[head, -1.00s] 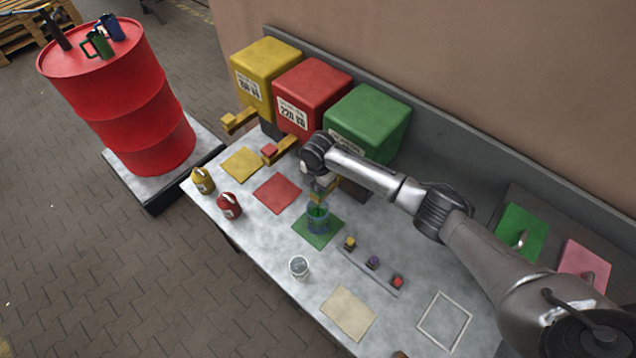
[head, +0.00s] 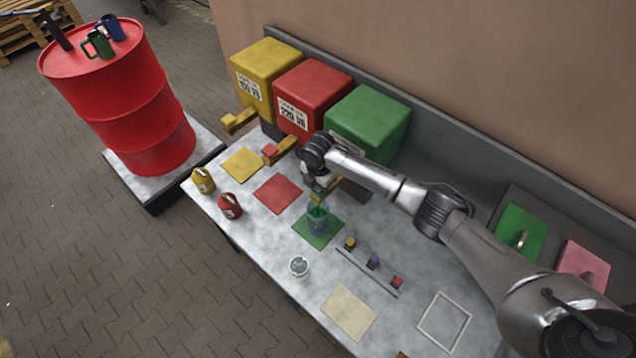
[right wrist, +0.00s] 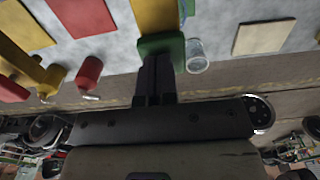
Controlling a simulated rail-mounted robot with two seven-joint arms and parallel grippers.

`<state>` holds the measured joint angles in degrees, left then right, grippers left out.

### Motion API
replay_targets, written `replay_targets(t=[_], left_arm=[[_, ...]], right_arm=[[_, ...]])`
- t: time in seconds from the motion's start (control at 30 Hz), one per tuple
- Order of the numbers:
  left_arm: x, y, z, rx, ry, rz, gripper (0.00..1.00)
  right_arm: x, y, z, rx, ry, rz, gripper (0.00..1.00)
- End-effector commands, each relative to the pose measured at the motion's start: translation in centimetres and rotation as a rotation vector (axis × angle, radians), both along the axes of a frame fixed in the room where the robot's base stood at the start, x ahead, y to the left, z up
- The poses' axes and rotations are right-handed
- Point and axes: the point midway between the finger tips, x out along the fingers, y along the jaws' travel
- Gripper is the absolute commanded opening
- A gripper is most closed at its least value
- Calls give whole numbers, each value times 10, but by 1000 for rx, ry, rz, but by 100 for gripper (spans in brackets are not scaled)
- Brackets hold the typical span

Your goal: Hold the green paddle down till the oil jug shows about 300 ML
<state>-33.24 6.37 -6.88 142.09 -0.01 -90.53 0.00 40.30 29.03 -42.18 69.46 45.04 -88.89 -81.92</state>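The green dispenser (head: 370,118) is the rightmost of three tanks at the back of the table. Its label is mostly hidden behind my right arm. A clear jug (head: 318,219) with green liquid in it stands on the green mat (head: 306,234) below. Its level cannot be read. My right gripper (head: 318,187) is over the dispenser's lever, just above the jug. In the right wrist view its dark fingers (right wrist: 155,82) look shut together and empty, at the green paddle (right wrist: 162,45). Whether they touch it is hard to tell. My left gripper is not in view.
Yellow (head: 265,70) and red (head: 312,95) tanks stand left of the green one. A yellow jug (head: 203,181), a red jug (head: 230,206) and a clear cup (head: 299,267) stand near the front edge. A button strip (head: 367,272) lies right of the mat.

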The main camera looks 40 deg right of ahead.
Motion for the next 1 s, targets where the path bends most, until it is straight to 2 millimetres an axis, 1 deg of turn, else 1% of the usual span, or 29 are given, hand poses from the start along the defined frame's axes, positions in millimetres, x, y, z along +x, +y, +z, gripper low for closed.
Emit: replay_targets(t=[0.07,0.33,0.37,0.4,0.5,0.7,0.83,1.0], left_arm=[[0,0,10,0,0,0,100],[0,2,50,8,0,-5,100],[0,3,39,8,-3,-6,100],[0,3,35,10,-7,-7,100],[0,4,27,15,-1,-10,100],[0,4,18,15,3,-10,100],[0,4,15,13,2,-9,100],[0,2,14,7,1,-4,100]], right_arm=[[-3,-3,5,-6,11,-3,0],[-1,-4,48,-2,3,-6,0],[0,-4,47,0,-2,-4,0],[0,-4,54,0,-3,-4,0],[1,-4,76,-1,-4,-3,0],[0,-4,111,1,-3,-4,0],[1,-3,126,1,-4,-5,0],[0,-3,137,1,-2,-4,0]])
